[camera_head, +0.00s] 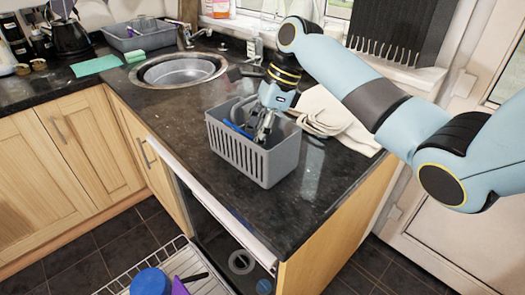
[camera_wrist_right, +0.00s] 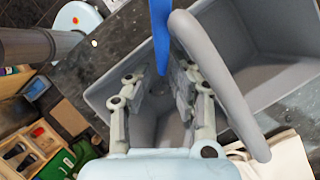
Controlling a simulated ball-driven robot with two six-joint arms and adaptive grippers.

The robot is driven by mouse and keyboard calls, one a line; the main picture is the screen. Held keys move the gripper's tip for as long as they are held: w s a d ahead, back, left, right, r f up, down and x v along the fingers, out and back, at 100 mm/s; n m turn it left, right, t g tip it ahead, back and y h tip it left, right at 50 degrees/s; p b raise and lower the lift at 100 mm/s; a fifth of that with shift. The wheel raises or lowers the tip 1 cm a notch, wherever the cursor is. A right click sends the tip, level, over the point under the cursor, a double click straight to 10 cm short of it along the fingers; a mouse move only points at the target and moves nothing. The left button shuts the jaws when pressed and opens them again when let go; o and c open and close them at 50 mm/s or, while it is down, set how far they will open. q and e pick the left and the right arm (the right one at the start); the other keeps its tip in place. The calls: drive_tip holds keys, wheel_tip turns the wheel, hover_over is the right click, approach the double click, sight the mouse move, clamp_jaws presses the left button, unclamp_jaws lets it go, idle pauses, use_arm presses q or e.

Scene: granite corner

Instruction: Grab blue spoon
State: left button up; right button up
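My right gripper (camera_head: 264,134) reaches down from above into a grey slotted basket (camera_head: 268,166) on the dark counter. In the right wrist view its two fingers (camera_wrist_right: 162,88) are spread with a gap between them. The blue spoon shows in the wrist view as a narrow blue strip (camera_wrist_right: 160,30), its lower end in line with the gap between the fingertips; I cannot tell whether it touches them. In the head view a piece of blue (camera_head: 238,130) shows inside the basket, left of the gripper. The rest of the spoon is hidden. My left gripper is not in view.
The basket's grey handle (camera_wrist_right: 222,85) arches close to the right finger in the wrist view. A round sink (camera_head: 180,70) lies behind left. An open dishwasher rack (camera_head: 205,285) with a blue item (camera_head: 151,282) is below the counter's front edge.

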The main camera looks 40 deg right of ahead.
clamp_jaws()
